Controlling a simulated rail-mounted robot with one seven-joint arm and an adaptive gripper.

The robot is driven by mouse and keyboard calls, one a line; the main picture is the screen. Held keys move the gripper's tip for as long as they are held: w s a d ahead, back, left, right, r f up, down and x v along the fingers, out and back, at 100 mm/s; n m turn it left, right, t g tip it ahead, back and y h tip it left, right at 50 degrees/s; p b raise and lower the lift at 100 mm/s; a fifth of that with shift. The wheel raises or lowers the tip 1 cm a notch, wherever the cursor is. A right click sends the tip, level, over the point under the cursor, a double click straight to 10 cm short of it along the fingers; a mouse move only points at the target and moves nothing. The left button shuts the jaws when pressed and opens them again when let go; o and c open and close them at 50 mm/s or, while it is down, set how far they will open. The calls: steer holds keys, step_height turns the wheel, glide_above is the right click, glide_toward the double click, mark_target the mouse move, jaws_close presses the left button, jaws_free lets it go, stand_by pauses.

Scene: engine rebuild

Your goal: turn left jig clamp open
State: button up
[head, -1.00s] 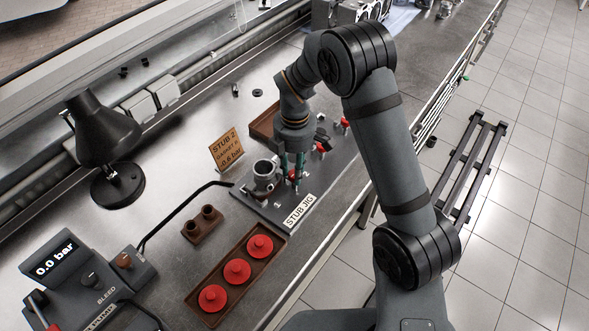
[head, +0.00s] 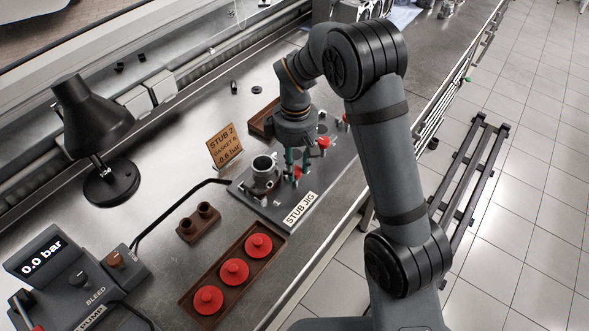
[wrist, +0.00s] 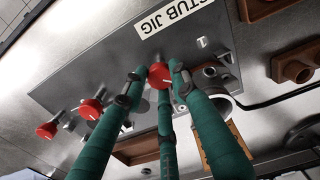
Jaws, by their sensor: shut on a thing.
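The stub jig (head: 262,205) is a dark plate on the bench, with the label "STUB JIG" (head: 300,208) along its near edge. It carries several red clamp knobs in a row. The knob nearest the metal stub (head: 264,170) is the clamp at my gripper (head: 295,168). In the wrist view this red knob (wrist: 159,76) sits between the tips of my green fingers (wrist: 158,76), which are shut on it. A white mark shows on its top. The other knobs, one (wrist: 92,109) and another (wrist: 47,130), stand free to the left there.
A brown tray of red caps (head: 191,297) lies in front of the jig. A brown two-hole block (head: 198,222), a lamp (head: 95,130), an orange sign (head: 225,146) and the pump unit (head: 70,280) stand to the left. A black hose runs to the jig.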

steer(key=m, duration=0.1)
steer(key=m+b, duration=0.1)
steer(key=m, duration=0.1)
steer(key=m+b, duration=0.1)
steer(key=shift+s+d+f+m, duration=0.15)
steer(key=shift+d+f+m, duration=0.05)
steer(key=shift+f+m, duration=0.1)
steer(key=shift+s+r+m+b, duration=0.1)
steer(key=shift+m+b, duration=1.15)
steer(key=shift+m, duration=1.25)
steer(key=shift+a, duration=0.1)
steer(key=o, duration=1.2)
steer(key=shift+r, duration=0.15)
steer(key=shift+c, duration=0.2)
steer(key=shift+r, duration=0.15)
steer(key=shift+r, duration=0.35)
step_height(320, 180, up, 11)
